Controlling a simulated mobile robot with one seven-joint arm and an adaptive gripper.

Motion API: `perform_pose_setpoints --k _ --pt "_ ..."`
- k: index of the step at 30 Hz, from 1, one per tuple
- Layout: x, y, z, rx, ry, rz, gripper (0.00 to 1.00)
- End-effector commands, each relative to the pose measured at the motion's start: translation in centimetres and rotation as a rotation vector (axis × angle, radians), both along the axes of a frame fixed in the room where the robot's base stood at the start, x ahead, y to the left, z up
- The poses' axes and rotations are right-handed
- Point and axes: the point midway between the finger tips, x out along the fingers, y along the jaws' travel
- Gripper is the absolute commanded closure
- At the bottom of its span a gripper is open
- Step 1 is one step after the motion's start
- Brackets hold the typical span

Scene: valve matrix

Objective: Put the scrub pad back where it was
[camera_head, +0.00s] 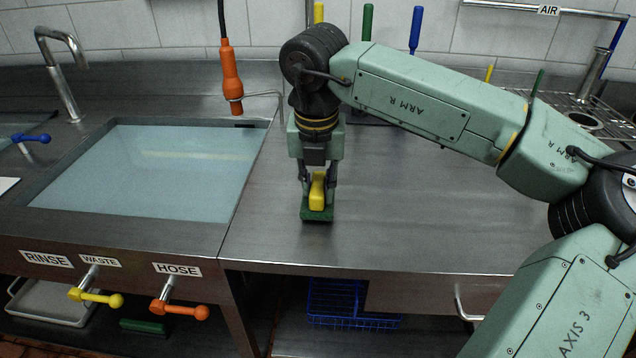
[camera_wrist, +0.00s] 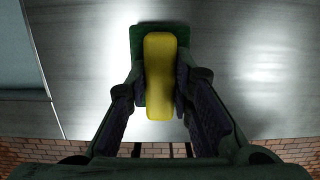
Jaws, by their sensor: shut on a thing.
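The scrub pad (camera_head: 317,213) has a green base and a yellow grip on top. In the head view it is on or just above the steel counter, right of the rinse basin; I cannot tell if it touches the counter. My gripper (camera_head: 317,190) points down, with its fingers on both sides of the yellow grip, shut on it. In the wrist view the yellow grip (camera_wrist: 160,75) lies between the fingers of my gripper (camera_wrist: 160,95), with the green base (camera_wrist: 137,50) showing behind it.
The water-filled basin (camera_head: 150,170) is left of the pad. An orange hose nozzle (camera_head: 231,75) hangs behind it. Valve handles labelled WASTE (camera_head: 95,297) and HOSE (camera_head: 180,309) stick out in front. A blue wire basket (camera_head: 345,300) sits below the counter. The counter right of the pad is clear.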

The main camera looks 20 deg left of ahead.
Motion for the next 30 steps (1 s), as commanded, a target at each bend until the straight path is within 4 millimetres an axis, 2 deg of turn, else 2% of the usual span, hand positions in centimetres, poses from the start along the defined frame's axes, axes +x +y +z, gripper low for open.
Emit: perform_pose_setpoints --k 3,14,15,23,30 --pt "0.0 0.0 -1.0 0.002 0.001 0.001 1.00" --pt "0.0 0.0 -1.6 0.001 -0.001 -0.001 1.00" --pt "0.0 0.0 -1.5 0.001 0.000 -0.001 0.77" --pt "0.0 0.0 -1.4 0.001 0.000 -0.001 0.60" --pt "0.0 0.0 -1.4 0.001 0.000 0.000 0.59"
